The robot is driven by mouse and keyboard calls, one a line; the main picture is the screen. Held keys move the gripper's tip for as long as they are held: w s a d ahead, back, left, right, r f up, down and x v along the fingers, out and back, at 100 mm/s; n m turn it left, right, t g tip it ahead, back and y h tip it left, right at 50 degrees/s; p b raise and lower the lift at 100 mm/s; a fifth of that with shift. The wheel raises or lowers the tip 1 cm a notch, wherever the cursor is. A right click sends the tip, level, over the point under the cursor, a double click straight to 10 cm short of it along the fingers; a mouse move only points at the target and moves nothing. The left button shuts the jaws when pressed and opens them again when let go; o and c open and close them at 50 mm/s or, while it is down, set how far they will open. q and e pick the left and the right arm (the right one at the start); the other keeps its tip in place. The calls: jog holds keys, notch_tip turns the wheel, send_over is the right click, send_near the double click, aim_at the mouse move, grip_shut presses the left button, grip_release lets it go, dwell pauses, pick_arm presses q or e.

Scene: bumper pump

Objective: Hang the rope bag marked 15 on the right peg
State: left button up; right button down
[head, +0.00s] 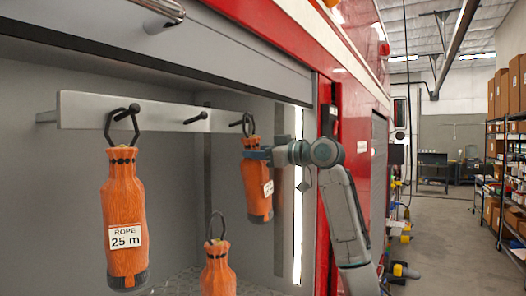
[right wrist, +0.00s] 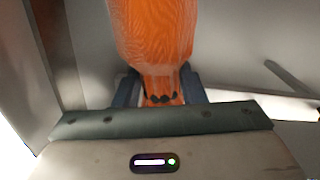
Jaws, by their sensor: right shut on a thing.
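An orange rope bag (head: 257,190) hangs upright but slightly tilted at the right end of the rail. My right gripper (head: 255,154) is shut on its neck; in the right wrist view its orange body (right wrist: 152,35) shows above the two fingers. Its white label is too small and angled to read surely. Its dark loop (head: 249,124) is up at the right peg (head: 237,123); I cannot tell whether the loop is around the peg or just in front of it. My left gripper is not in view.
A rope bag marked 25 m (head: 123,205) hangs on the left peg. The middle peg (head: 196,118) of the grey rail (head: 160,112) is empty. Another orange bag (head: 217,272) is low in the compartment, cut off below. The red door frame is close right of the held bag.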

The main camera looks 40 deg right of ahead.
aim_at(246, 159)
jog(key=shift+p+x, duration=0.5)
jog(key=shift+x, duration=0.95)
jog(key=shift+w+a+f, duration=0.2)
jog(key=shift+w+f, duration=0.2)
jog(key=shift+f, duration=0.3)
jog(key=shift+a+f, duration=0.1)
jog(key=shift+f, duration=0.2)
jog(key=c, duration=0.8)
grip_release()
jog(key=shift+c, duration=0.2)
jog(key=shift+f, duration=0.1)
jog(key=shift+b, duration=0.3)
